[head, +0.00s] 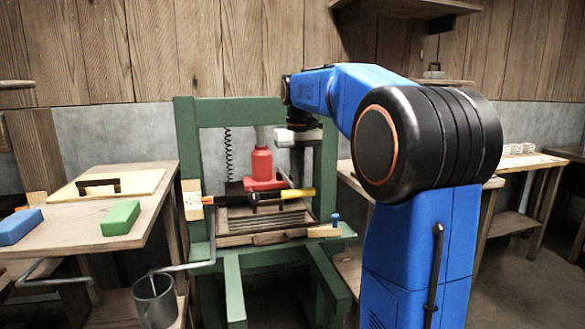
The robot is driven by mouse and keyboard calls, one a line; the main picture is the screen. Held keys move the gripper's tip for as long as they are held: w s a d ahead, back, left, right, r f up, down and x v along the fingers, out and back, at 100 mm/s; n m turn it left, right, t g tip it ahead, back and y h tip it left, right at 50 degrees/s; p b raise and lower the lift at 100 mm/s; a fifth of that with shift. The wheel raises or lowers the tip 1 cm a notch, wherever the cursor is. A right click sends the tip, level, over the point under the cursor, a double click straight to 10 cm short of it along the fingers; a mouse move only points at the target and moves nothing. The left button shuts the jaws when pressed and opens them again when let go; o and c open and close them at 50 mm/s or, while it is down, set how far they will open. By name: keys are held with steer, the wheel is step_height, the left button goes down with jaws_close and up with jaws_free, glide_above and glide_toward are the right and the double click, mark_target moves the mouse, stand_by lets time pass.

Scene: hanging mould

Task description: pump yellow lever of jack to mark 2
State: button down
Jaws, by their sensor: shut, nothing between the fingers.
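The red jack (262,165) stands inside a green press frame (187,150). My gripper (297,178) points down inside the frame, just right of the jack and close above or behind the lever. It is shut and empty. Whether it touches the lever I cannot tell.
A slatted wooden tray (265,225) lies below the lever. A small blue peg (335,219) stands at the right. A coiled black cord (228,155) hangs at the left. A left bench holds green (121,218) and blue (20,226) blocks.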

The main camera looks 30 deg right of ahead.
steer(key=shift+r, duration=3)
steer(key=shift+f, duration=4.6)
steer(key=shift+r, duration=4.6)
steer(key=shift+r, duration=3)
